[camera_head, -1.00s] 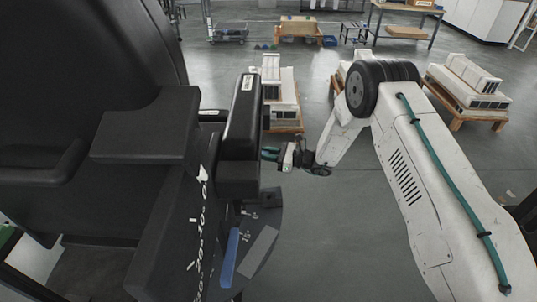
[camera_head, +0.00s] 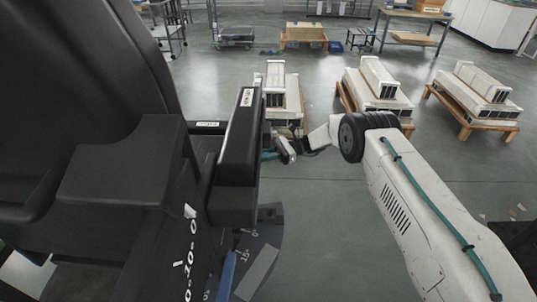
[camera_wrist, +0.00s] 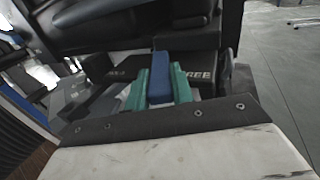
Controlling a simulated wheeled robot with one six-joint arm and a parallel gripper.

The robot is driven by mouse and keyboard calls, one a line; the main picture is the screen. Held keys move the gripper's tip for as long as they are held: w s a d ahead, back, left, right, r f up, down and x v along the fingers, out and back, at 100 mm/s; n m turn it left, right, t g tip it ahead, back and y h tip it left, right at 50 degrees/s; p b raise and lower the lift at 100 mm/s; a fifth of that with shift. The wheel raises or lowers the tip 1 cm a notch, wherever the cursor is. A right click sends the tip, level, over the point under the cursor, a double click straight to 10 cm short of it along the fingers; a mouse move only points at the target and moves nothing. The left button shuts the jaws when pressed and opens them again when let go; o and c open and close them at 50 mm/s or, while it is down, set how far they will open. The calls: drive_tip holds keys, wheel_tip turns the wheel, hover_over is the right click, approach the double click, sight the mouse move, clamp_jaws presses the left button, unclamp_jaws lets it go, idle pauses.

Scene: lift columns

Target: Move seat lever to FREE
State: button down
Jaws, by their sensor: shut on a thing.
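In the wrist view, my gripper (camera_wrist: 160,88) has its green fingers shut on a blue lever (camera_wrist: 160,68), one finger on each side. A dark plate behind it carries the word FREE (camera_wrist: 196,76) just right of the lever, partly covered by the right finger. Another marking (camera_wrist: 118,72) left of the lever is too small and covered to read. In the head view, my gripper (camera_head: 269,156) reaches the far side of the black upright block (camera_head: 241,140) of the seat (camera_head: 75,120). The block hides its fingertips and the lever there.
A separate blue bar (camera_head: 226,275) and a numbered dial plate (camera_head: 262,250) sit low on the near side of the seat. Pallets with white blocks (camera_head: 377,92) stand behind my arm. The grey floor (camera_head: 335,210) between seat and arm is clear.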

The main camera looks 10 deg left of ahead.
drive_tip(key=shift+d, duration=0.1)
idle(0.3)
drive_tip(key=c, duration=1.3)
unclamp_jaws()
drive_tip(key=shift+w+d, duration=0.15)
drive_tip(key=shift+o, duration=0.5)
drive_tip(key=shift+w+d, duration=0.1)
drive_tip(key=shift+d, duration=0.1)
drive_tip(key=v, duration=0.7)
drive_tip(key=shift+w+d, duration=0.2)
drive_tip(key=shift+d, duration=0.1)
